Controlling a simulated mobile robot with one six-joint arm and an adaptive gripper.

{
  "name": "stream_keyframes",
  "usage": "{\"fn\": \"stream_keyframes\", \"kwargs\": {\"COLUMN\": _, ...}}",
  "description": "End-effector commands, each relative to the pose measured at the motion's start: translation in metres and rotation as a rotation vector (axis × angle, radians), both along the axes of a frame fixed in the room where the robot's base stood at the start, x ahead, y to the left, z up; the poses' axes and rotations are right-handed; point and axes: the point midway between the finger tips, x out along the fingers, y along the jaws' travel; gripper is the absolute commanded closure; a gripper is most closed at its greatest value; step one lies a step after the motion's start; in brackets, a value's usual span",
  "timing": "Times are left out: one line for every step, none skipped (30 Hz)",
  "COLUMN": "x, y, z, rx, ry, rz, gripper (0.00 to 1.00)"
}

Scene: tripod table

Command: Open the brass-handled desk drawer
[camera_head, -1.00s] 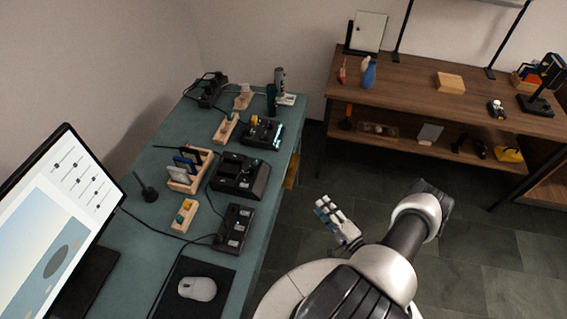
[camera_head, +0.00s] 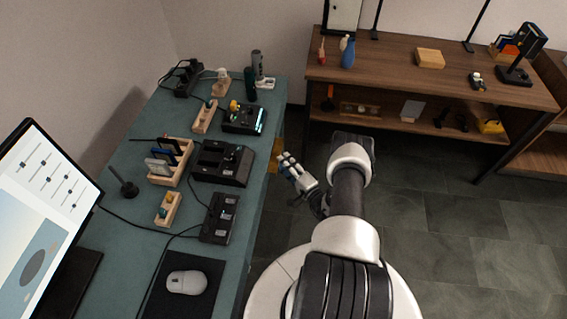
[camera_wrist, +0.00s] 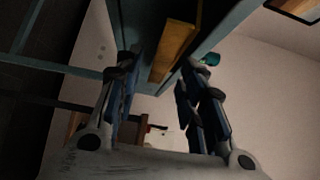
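The teal desk (camera_head: 130,238) runs along the left in the head view. A brass-coloured bar or panel (camera_head: 275,158), likely the drawer handle, juts from its right side below the top. The bar also shows in the wrist view (camera_wrist: 174,50), running lengthwise ahead under the desk. My gripper (camera_head: 284,164) is beside the desk's right edge, its fingertips close to the bar. In the wrist view my gripper (camera_wrist: 158,75) has its fingers apart, with the bar ahead between them. I cannot tell whether they touch it. The drawer front is mostly hidden by the desktop; no gap shows.
A black controller box (camera_head: 222,163), a wooden rack (camera_head: 170,165) and a mouse (camera_head: 186,282) sit on the desk. A wooden shelf table (camera_head: 390,65) stands at the back right. The dark floor right of my arm is clear.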

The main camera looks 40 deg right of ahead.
Motion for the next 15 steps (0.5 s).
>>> {"fn": "stream_keyframes", "kwargs": {"x": 0.007, "y": 0.000, "z": -0.001, "rx": -0.001, "ry": 0.000, "rz": 0.002, "gripper": 0.63}}
{"fn": "stream_keyframes", "kwargs": {"x": 0.010, "y": 0.000, "z": -0.001, "rx": 0.000, "ry": 0.000, "rz": 0.002, "gripper": 0.63}}
{"fn": "stream_keyframes", "kwargs": {"x": 0.013, "y": -0.001, "z": -0.001, "rx": 0.000, "ry": -0.001, "rz": 0.001, "gripper": 0.63}}
{"fn": "stream_keyframes", "kwargs": {"x": 0.015, "y": -0.001, "z": 0.000, "rx": 0.000, "ry": -0.001, "rz": 0.000, "gripper": 0.63}}
{"fn": "stream_keyframes", "kwargs": {"x": 0.016, "y": -0.001, "z": 0.000, "rx": 0.000, "ry": -0.001, "rz": 0.000, "gripper": 0.63}}
{"fn": "stream_keyframes", "kwargs": {"x": 0.018, "y": -0.002, "z": 0.000, "rx": 0.000, "ry": -0.001, "rz": -0.001, "gripper": 0.63}}
{"fn": "stream_keyframes", "kwargs": {"x": 0.019, "y": -0.002, "z": 0.000, "rx": 0.000, "ry": -0.001, "rz": -0.001, "gripper": 0.63}}
{"fn": "stream_keyframes", "kwargs": {"x": 0.019, "y": -0.002, "z": 0.000, "rx": 0.000, "ry": -0.001, "rz": -0.001, "gripper": 0.63}}
{"fn": "stream_keyframes", "kwargs": {"x": 0.020, "y": -0.002, "z": 0.000, "rx": 0.000, "ry": -0.001, "rz": -0.001, "gripper": 0.63}}
{"fn": "stream_keyframes", "kwargs": {"x": 0.020, "y": -0.002, "z": 0.001, "rx": 0.000, "ry": -0.001, "rz": -0.001, "gripper": 0.63}}
{"fn": "stream_keyframes", "kwargs": {"x": 0.020, "y": -0.002, "z": 0.001, "rx": 0.000, "ry": -0.001, "rz": -0.001, "gripper": 0.63}}
{"fn": "stream_keyframes", "kwargs": {"x": 0.020, "y": -0.002, "z": 0.001, "rx": 0.001, "ry": -0.001, "rz": -0.001, "gripper": 0.63}}
{"fn": "stream_keyframes", "kwargs": {"x": 0.020, "y": -0.002, "z": 0.001, "rx": 0.001, "ry": -0.001, "rz": -0.001, "gripper": 0.63}}
{"fn": "stream_keyframes", "kwargs": {"x": 0.020, "y": -0.002, "z": 0.001, "rx": 0.001, "ry": -0.001, "rz": -0.001, "gripper": 0.63}}
{"fn": "stream_keyframes", "kwargs": {"x": 0.019, "y": -0.002, "z": 0.001, "rx": 0.001, "ry": -0.001, "rz": -0.001, "gripper": 0.63}}
